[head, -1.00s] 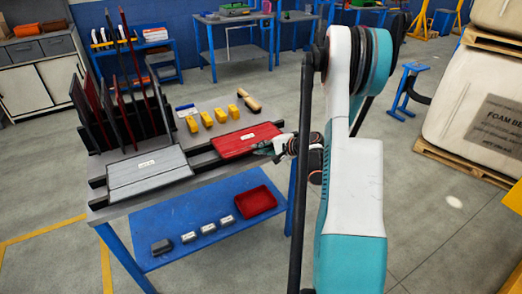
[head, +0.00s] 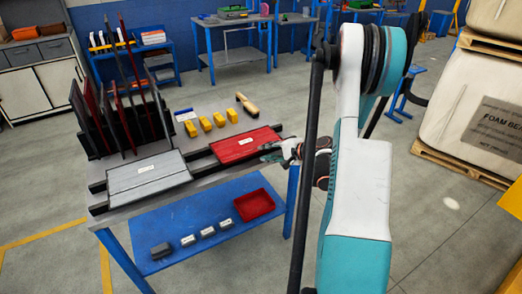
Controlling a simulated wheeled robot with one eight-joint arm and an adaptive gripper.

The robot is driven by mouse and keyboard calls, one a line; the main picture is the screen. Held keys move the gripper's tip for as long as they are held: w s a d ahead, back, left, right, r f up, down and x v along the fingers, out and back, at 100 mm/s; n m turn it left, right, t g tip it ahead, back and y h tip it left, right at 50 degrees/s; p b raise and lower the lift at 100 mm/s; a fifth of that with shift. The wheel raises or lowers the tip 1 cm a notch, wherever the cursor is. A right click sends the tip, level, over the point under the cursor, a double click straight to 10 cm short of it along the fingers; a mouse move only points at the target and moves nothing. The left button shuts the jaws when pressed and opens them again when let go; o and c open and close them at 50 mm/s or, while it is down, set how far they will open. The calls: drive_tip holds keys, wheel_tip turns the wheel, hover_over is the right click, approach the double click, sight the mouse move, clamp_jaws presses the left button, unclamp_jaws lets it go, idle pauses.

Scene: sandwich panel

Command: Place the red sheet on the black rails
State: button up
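The red sheet (head: 240,149) lies flat across the right part of the black rails (head: 199,154) on the table, with a small white label on top. It looks level and seems to rest on the rails, though any small gap under it is too small to tell. My gripper (head: 270,153) is at the sheet's right edge, close to or touching its near right corner. Its fingers are small and partly merge with the sheet's edge, so I cannot tell whether they are open or shut on it.
A grey sheet (head: 140,180) lies on the left part of the rails. A rack (head: 97,148) with upright dark and red panels stands behind it. Several yellow blocks (head: 205,124) and a brush (head: 247,104) lie behind the rails. A red tray (head: 254,205) is on the blue lower shelf (head: 190,262).

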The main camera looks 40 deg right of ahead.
drive_tip(key=p+v, duration=0.2)
drive_tip(key=v, duration=0.5)
drive_tip(key=shift+s, duration=0.15)
